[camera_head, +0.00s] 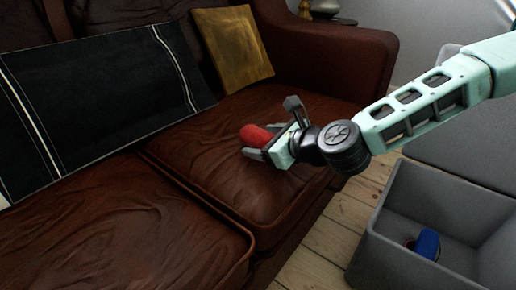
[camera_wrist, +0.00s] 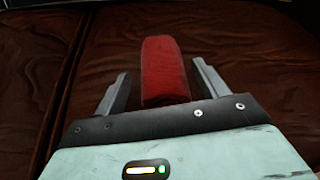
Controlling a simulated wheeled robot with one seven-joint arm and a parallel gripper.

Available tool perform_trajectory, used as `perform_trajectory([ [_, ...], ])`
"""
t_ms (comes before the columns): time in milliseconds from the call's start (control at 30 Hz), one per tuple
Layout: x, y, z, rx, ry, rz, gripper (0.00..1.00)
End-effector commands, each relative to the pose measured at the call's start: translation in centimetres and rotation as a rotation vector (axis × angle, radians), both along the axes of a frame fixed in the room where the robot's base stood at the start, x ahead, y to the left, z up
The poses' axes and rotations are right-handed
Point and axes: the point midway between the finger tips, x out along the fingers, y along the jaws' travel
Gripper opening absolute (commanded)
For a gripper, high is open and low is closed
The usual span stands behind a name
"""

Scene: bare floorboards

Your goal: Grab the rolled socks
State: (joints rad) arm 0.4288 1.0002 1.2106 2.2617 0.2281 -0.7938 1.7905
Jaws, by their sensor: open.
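The rolled socks (camera_head: 256,135) are a red bundle on the seat of the brown leather sofa (camera_head: 200,160). In the wrist view the red roll (camera_wrist: 164,70) lies lengthwise between the two fingers. My gripper (camera_head: 272,130) is open at the roll, with one finger on each side. In the wrist view, gaps show between the roll and both fingers of my gripper (camera_wrist: 163,85). The near end of the roll is close to the gripper's palm edge, and I cannot tell whether they touch.
A dark striped cushion (camera_head: 105,95) and a mustard cushion (camera_head: 233,47) lean on the sofa back. A grey bin (camera_head: 385,235) on the floorboards at the lower right holds a blue and red item (camera_head: 427,243). The front of the seat is clear.

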Motion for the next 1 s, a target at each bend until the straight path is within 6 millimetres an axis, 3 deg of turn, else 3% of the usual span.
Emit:
perform_trajectory([
  [367,1.0,0.9,-0.5,0.000,0.000,0.000,0.73],
  [500,1.0,0.9,-0.5,0.000,0.000,0.000,0.39],
  [833,1.0,0.9,-0.3,0.000,0.000,0.000,0.39],
  [1000,1.0,0.9,1.0,0.000,-0.002,0.000,0.39],
])
